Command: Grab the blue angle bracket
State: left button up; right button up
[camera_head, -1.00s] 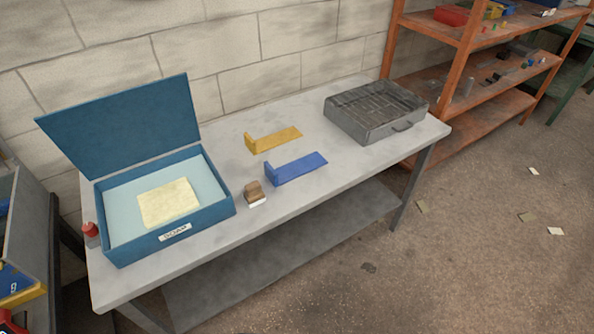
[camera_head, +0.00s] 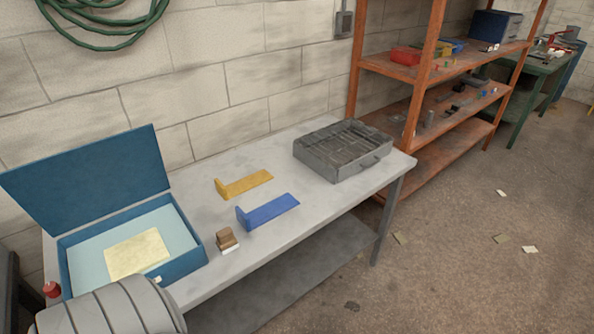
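The blue angle bracket (camera_head: 270,210) lies on the grey bench (camera_head: 255,243), near its front edge, with its short upturned leg at the left end. A yellow angle bracket (camera_head: 246,184) of similar shape lies just behind it. Nothing touches the blue bracket. A grey ribbed part at the bottom left, in front of the blue box, looks like a link of my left arm. Neither of my grippers is in view.
An open blue box (camera_head: 190,262) with a pale yellow sheet (camera_head: 138,253) stands at the bench's left. A small brown and white block (camera_head: 227,240) sits left of the blue bracket. A grey slotted case (camera_head: 343,168) stands at the right. An orange shelf (camera_head: 418,75) stands beyond.

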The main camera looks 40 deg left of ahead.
aim_at(251, 220)
jog(key=i, duration=3.2)
jog(key=u, duration=3.25)
